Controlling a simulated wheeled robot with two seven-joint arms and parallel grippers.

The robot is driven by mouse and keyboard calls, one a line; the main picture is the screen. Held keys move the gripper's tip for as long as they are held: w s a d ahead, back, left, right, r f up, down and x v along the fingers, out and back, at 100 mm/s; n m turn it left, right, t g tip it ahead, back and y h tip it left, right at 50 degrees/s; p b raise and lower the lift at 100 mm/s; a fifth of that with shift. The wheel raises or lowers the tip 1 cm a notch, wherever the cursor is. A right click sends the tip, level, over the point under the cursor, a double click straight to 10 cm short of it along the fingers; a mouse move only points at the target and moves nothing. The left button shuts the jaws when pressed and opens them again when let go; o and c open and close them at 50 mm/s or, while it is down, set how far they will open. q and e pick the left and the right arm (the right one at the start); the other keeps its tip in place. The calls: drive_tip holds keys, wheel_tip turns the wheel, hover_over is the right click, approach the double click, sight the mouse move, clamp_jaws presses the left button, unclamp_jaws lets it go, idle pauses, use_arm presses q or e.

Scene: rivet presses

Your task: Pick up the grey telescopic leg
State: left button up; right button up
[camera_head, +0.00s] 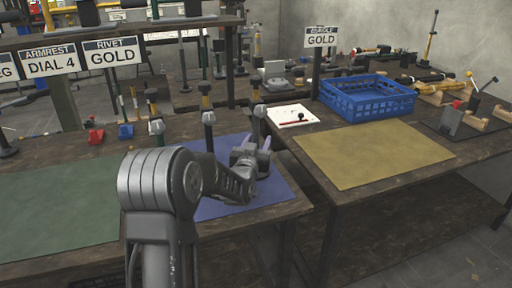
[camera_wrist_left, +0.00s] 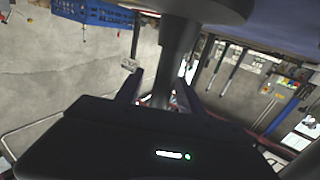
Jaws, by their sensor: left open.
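Several upright legs with pale grey collars stand along the back of the workbench. One grey telescopic leg (camera_head: 259,112) rises just behind my left gripper (camera_head: 254,145), which is over the blue mat. In the left wrist view, a dark grey post (camera_wrist_left: 178,50) with a wide round end at the top stands between the two open fingers (camera_wrist_left: 160,92). I cannot see the fingers pressing on it. Its far end is hidden behind the gripper body. Another leg (camera_head: 209,130) stands to the left, and one more (camera_head: 157,132) further left. My right gripper is out of view.
The blue mat (camera_head: 278,190) lies under my gripper, with a green mat (camera_head: 60,205) to the left. On the right bench are a yellow mat (camera_head: 375,155) and a blue crate (camera_head: 365,100). A gap separates the benches.

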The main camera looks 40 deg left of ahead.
use_arm(q)
drive_tip(key=shift+c, duration=0.3)
clamp_jaws()
idle(0.6)
drive_tip(key=shift+r, duration=0.1)
idle(0.8)
